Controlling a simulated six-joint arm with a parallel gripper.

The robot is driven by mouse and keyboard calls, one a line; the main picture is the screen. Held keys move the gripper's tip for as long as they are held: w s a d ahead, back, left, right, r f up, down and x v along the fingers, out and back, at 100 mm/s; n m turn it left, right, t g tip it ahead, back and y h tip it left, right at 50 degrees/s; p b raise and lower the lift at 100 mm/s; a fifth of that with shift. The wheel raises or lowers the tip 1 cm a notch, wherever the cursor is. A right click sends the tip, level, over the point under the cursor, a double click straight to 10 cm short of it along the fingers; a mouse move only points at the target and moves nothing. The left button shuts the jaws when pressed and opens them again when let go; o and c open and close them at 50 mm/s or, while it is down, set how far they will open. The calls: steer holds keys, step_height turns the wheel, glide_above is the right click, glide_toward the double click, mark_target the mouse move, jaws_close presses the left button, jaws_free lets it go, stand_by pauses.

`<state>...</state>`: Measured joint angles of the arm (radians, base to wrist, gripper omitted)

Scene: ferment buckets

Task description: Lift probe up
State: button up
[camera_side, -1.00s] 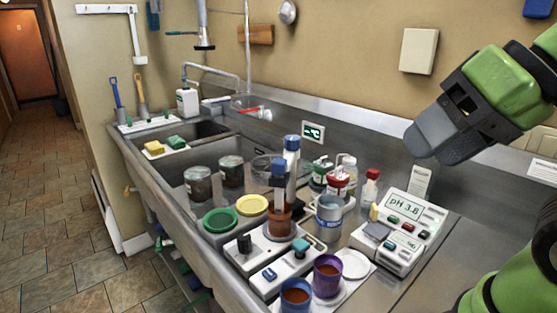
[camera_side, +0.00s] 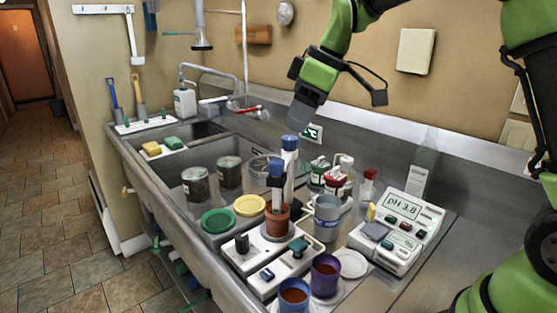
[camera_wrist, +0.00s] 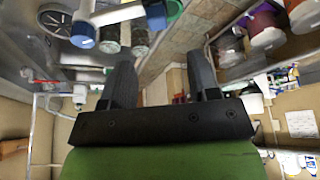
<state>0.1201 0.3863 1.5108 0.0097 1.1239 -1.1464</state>
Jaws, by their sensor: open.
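Two upright blue-capped probes stand near the middle of the counter. The front probe (camera_side: 277,170) stands in a reddish-brown bucket (camera_side: 277,220). The rear probe (camera_side: 290,150) has a pale shaft, and its foot is hidden behind the front one. My gripper (camera_side: 298,122) is above the rear probe's cap and appears apart from it, tilted downward. In the wrist view my gripper (camera_wrist: 160,75) shows two parted fingers with nothing between them. A blue cap on a pale shaft (camera_wrist: 83,34) lies beyond the left finger; I cannot tell which probe it is.
Jars (camera_side: 196,184), a green lid (camera_side: 219,220), a yellow lid (camera_side: 249,205), a steel cup (camera_side: 327,217) and small bottles crowd around the probes. A purple cup (camera_side: 326,275) and blue cup (camera_side: 294,294) stand in front. A pH meter (camera_side: 402,222) is at right. The faucet (camera_side: 215,75) is behind.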

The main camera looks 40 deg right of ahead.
mark_target(278, 161)
steer(key=x, duration=1)
steer(key=shift+w+d+f, duration=0.1)
steer(key=shift+w+f, duration=0.2)
steer(key=shift+f, duration=0.05)
jaws_close()
steer(key=shift+r, duration=3.15)
